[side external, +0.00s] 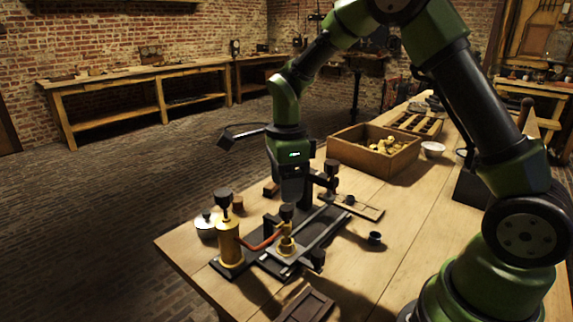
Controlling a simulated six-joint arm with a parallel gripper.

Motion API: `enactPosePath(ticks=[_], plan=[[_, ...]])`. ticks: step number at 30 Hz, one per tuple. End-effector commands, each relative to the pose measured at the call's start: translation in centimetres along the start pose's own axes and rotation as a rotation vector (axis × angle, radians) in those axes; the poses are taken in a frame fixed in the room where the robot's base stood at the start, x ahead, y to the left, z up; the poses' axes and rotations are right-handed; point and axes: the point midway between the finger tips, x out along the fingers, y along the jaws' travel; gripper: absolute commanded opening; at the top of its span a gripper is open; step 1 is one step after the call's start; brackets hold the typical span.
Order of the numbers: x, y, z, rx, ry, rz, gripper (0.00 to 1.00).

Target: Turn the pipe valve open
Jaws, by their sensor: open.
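The valve assembly stands on a dark base (262,266) near the table's front left corner. It has a tall brass cylinder (231,245) with a black knob (223,198) on top. A reddish pipe (262,242) runs from it to a smaller brass fitting (286,246), topped by another black knob (287,212). Which knob is the pipe valve's handle I cannot tell for sure. My gripper (291,200) points down, just above the smaller fitting's knob. It is open; its fingertips are small and dark, and I cannot tell whether they touch the knob.
A dark post (331,182) with a black top stands close right of my gripper. A lidded pale jar (206,225) sits to the left. A wooden crate (345,151) with yellowish pieces is behind. A small dark cup (375,238) stands right; bare tabletop (410,225) lies beyond it.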

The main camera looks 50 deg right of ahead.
Motion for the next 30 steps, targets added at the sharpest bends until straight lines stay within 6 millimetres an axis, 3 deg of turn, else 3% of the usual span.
enactPosePath(ticks=[3,9,22,26,30], plan=[[-2.4,-0.1,0.0,0.0,-0.003,-0.005,0.55],[-4.6,0.0,0.0,0.001,-0.001,-0.001,0.55],[-5.3,0.2,-0.1,-0.018,-0.006,-0.005,0.55],[-7.3,1.4,-0.4,-0.161,-0.044,-0.046,0.55],[-11.0,4.5,-1.4,-0.479,-0.106,-0.151,0.55]])
